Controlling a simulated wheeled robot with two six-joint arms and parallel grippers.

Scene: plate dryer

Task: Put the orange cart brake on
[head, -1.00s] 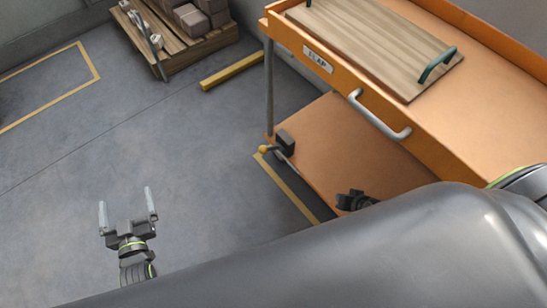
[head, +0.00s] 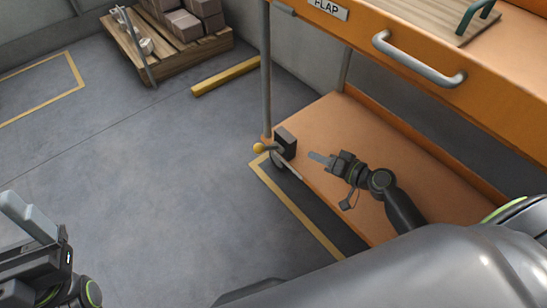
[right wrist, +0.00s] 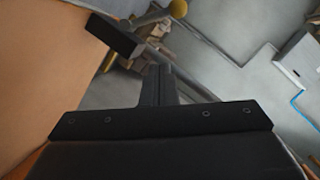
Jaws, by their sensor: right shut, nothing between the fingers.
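The orange cart (head: 509,75) stands at the right. At its lower corner the brake has a yellow knob (head: 259,147), a black block (head: 285,143) and a thin grey lever. My right gripper (head: 318,158) is shut and empty above the lower shelf, just right of the block, apart from it in the head view. In the right wrist view its closed fingers (right wrist: 158,84) point toward the brake, with the knob (right wrist: 178,9) beyond them and the block at their upper left. My left gripper (head: 30,215) is empty at the lower left, its two fingers apart.
The lower shelf (head: 330,120) is otherwise bare. The upper tray with its grey handle (head: 418,62) overhangs it. A grey post (head: 265,75) rises behind the knob. A yellow floor bar (head: 226,76) and a loaded pallet (head: 180,55) lie farther back. The floor at left is open.

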